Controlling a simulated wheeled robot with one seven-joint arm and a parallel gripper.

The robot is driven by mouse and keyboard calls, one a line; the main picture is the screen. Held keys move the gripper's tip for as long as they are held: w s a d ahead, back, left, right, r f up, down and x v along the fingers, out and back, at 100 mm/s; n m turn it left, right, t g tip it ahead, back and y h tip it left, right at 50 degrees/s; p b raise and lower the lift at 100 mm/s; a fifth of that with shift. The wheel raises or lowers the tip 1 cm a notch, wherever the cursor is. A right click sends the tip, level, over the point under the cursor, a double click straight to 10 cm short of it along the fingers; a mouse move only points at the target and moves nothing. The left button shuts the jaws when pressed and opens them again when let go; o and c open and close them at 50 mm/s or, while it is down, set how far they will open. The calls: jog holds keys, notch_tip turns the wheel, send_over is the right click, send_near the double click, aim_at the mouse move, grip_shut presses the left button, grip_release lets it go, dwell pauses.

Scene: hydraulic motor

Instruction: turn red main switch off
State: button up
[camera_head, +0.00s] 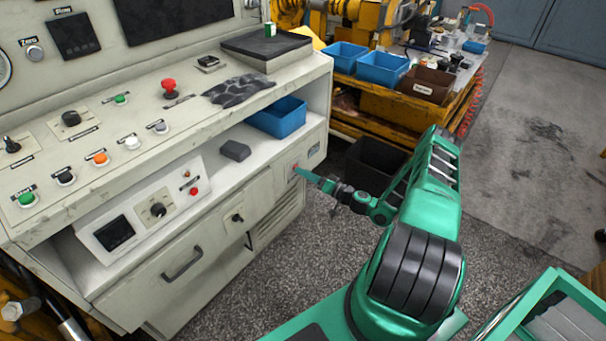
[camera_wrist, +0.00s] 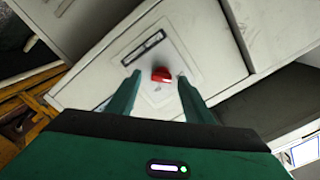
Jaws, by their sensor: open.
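The red main switch (camera_wrist: 161,75) is a small red knob on a light plate on the front panel of the console. In the head view my gripper (camera_head: 297,171) is at the right end of the console front, at the switch panel, and the tips largely hide the switch. Whether a finger touches the knob I cannot tell.
The console (camera_head: 150,125) carries buttons and a red mushroom button (camera_head: 169,86) on top. A blue bin (camera_head: 277,117) and a dark grey block (camera_head: 235,150) lie on its shelf. A black crate (camera_head: 374,164) stands beyond my arm. Open floor (camera_head: 515,140) lies to the right.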

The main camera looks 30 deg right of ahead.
jog(key=v, duration=0.9)
jog(key=shift+s, duration=0.15)
jog(key=s+a+r+n+g+y, duration=0.1)
jog(key=s+a+r+n+g, duration=0.25)
jog(key=r+g, duration=0.35)
jog(key=s+a+r+n+g, duration=0.2)
jog(key=a+r+n+g, duration=0.15)
jog(key=r+g, duration=0.3)
jog(key=s+a+r+m+g+h, duration=0.25)
jog(key=s+r+m+h, duration=0.2)
jog(key=s+r, duration=1.1)
jog(key=s+a+r+m+h, duration=0.1)
jog(key=s+r+m, duration=0.1)
jog(key=s+r, duration=0.3)
jog(key=s+r+m+g+h, duration=0.1)
jog(key=s+r, duration=0.3)
jog(key=s, duration=0.6)
jog(key=shift+a+r+m, duration=0.4)
jog(key=shift+m, duration=0.15)
